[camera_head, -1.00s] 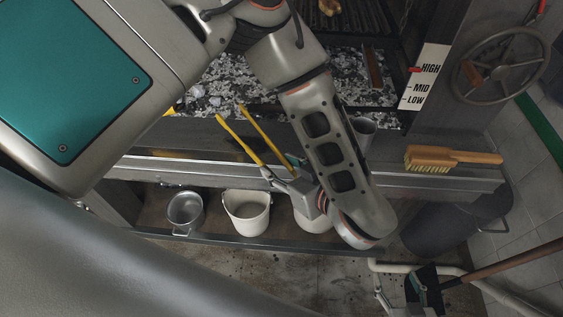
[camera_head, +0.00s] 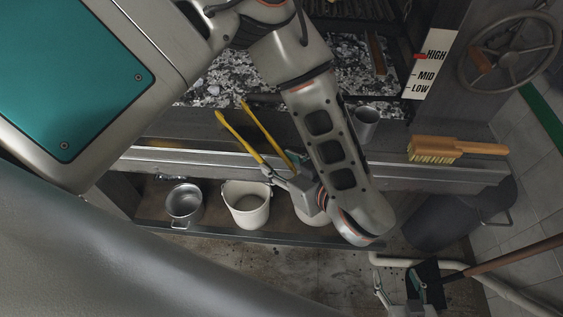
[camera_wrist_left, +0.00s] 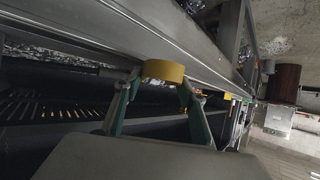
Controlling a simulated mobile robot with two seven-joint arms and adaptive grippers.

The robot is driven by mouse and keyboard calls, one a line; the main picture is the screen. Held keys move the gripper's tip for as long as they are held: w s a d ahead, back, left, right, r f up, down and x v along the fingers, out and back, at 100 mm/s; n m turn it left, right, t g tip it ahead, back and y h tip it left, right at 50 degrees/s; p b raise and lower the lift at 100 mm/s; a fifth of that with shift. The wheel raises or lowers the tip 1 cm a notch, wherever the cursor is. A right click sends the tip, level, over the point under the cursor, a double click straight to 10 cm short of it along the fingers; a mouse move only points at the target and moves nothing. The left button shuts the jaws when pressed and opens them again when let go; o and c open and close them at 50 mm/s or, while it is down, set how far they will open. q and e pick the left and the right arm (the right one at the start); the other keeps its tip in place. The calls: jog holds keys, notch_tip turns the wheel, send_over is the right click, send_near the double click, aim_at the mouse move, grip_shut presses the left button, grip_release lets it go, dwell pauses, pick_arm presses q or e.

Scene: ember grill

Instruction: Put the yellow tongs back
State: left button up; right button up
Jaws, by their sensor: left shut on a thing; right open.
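The yellow tongs (camera_head: 238,132) are in my left gripper (camera_head: 281,176). In the head view their two long arms spread apart and point up and left, over the grill's front ledge. In the left wrist view a yellow part of the tongs (camera_wrist_left: 164,71) sits between the fingertips of my left gripper (camera_wrist_left: 160,84), which is shut on it. The gripped end is partly hidden in the head view. My right gripper (camera_head: 399,290) is open and empty at the bottom edge, in front of the dark broom or dustpan head.
A metal cup (camera_head: 365,124) and a wooden brush (camera_head: 457,150) rest on the ledge (camera_head: 400,180). A metal pot (camera_head: 185,203) and white bucket (camera_head: 246,205) stand on the shelf below. Ash and embers (camera_head: 235,80) lie behind. A handwheel (camera_head: 508,52) is at right.

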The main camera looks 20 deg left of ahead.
pick_arm(q)
jog(key=o, duration=0.8)
